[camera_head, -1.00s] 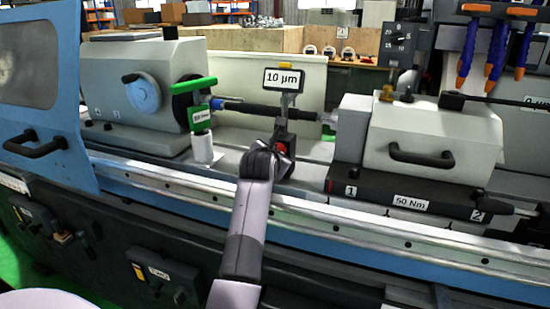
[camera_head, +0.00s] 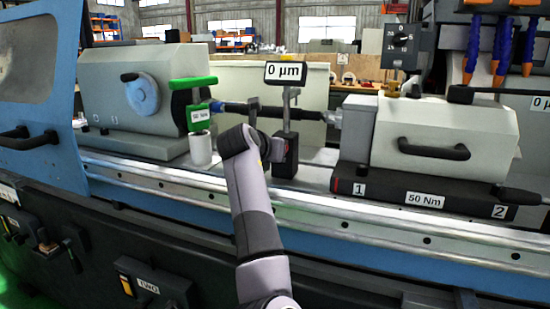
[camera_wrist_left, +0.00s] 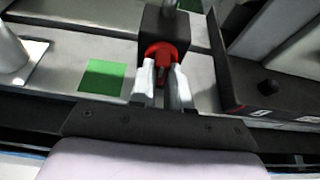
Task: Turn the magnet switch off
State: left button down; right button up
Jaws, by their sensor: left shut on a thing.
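The magnet base (camera_head: 286,165) is a black block on the machine bed, below the gauge display (camera_head: 285,73), which reads 0 µm. It also shows at the top middle of the left wrist view (camera_wrist_left: 160,24). The red magnet switch (camera_wrist_left: 164,52) is on the face of the block towards me. My left gripper (camera_wrist_left: 164,82) is shut on this red switch, one finger on each side. In the head view my left wrist hides most of the switch and fingers. My right gripper is not in view.
A green-handled 50 Nm tool (camera_head: 196,95) stands left of the base above a white cylinder (camera_head: 201,149). The tailstock (camera_head: 440,140) is close on the right. A dark bar (camera_head: 265,110) runs behind the base. A green square (camera_wrist_left: 103,77) lies left of my fingers.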

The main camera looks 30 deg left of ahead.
pick_arm(q)
jog(key=shift+r, duration=0.15)
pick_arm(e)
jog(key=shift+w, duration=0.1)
pick_arm(q)
jog(key=c, duration=1.1)
grip_release()
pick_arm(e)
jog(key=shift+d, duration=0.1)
